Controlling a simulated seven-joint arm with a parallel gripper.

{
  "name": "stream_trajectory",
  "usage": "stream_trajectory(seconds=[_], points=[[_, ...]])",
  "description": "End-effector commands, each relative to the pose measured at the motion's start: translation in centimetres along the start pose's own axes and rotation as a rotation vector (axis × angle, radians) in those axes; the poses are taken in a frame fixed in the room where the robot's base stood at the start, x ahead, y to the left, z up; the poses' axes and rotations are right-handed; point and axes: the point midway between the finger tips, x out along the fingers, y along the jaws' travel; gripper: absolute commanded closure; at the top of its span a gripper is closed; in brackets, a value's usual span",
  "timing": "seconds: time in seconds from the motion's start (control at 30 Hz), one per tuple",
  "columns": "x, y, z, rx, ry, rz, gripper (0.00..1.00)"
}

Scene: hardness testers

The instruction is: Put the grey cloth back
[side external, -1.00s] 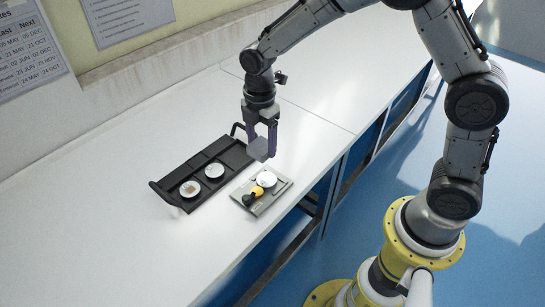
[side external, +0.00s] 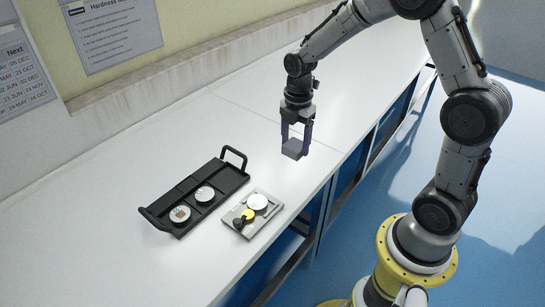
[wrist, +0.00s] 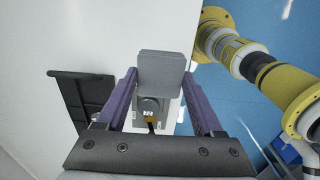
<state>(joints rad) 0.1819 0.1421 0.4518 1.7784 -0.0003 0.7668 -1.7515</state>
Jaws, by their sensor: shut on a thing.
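My gripper (side external: 296,138) is shut on a grey, block-like piece, which looks like the grey cloth (side external: 292,150), and holds it in the air above the white bench. In the wrist view the grey cloth (wrist: 161,68) sits between the purple fingers. A black tray (side external: 218,189) with handles and compartments lies to the lower left of my gripper.
A grey plate (side external: 262,222) beside the tray, near the bench's front edge, carries a white disc (side external: 257,201), a yellow piece (side external: 248,214) and a dark knob. The bench (side external: 120,150) is clear behind and left of the tray. Blue floor lies beyond the edge.

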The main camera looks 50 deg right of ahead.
Motion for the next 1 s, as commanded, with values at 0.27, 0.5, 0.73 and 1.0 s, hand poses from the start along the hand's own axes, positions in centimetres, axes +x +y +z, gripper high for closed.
stream_trajectory(seconds=[0.27, 0.5, 0.73, 1.0], points=[[3.6, 5.3, 0.9, 0.000, 0.001, -0.005, 0.92], [6.7, 8.0, 1.4, -0.001, 0.000, 0.000, 0.92], [7.7, 8.8, 1.6, -0.001, 0.000, 0.001, 0.92], [10.8, 8.9, 1.6, -0.001, 0.000, 0.000, 0.92]])
